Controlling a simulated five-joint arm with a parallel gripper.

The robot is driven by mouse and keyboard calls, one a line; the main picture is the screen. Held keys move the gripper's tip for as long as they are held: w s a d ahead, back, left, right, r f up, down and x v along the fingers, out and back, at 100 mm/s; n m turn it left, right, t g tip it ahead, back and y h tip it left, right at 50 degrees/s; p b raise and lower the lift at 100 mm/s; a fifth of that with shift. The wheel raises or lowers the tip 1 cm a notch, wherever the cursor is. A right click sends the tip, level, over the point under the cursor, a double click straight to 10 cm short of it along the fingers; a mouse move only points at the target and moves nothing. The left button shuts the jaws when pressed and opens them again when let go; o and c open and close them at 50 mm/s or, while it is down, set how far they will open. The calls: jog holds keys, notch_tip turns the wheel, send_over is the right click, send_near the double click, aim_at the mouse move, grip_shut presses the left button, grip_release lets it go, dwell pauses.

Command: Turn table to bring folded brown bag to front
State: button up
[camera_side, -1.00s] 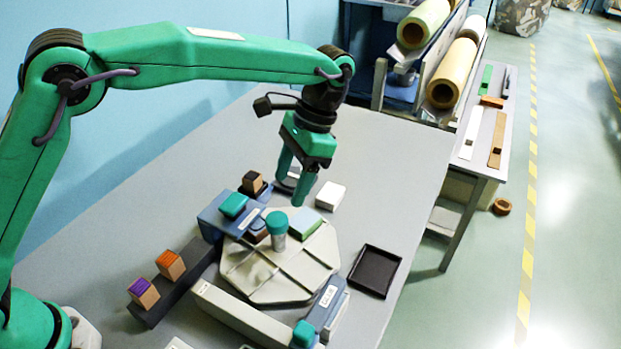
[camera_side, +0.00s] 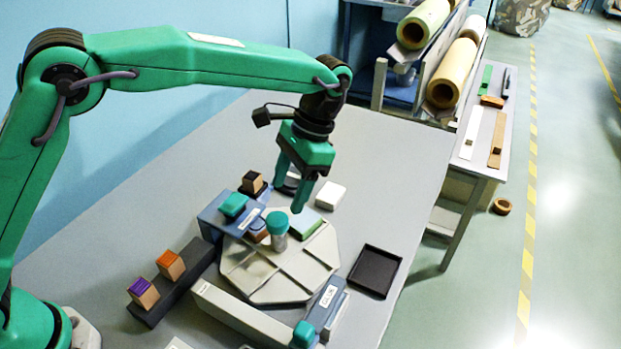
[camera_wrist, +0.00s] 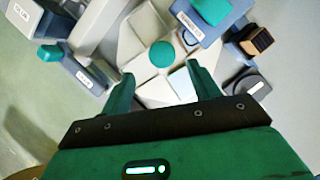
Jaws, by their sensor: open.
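The pale octagonal turntable (camera_side: 262,287) has raised ridges and lies flat on the grey bench. A post with a teal cap (camera_side: 276,222) stands on it; the cap also shows in the wrist view (camera_wrist: 163,53). A small brown item (camera_side: 257,231), perhaps the folded bag, sits at the turntable's back-left edge, partly hidden by a blue block. A pale block with a green side (camera_side: 306,222) lies on the turntable's back right. My gripper (camera_side: 290,192) is open and empty above the turntable's back edge; its fingers (camera_wrist: 160,75) show apart in the wrist view.
The blue labelled block with a teal pad (camera_side: 232,204) borders the turntable at the back left. Another blue block (camera_side: 327,303) and a pale bar (camera_side: 240,315) border its front. A black tray (camera_side: 375,271) lies right; a white block (camera_side: 330,194) stands behind.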

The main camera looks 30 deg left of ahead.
aim_at(277, 219)
jog(key=shift+x, duration=3.15)
jog(key=shift+a, duration=0.1)
grip_shut()
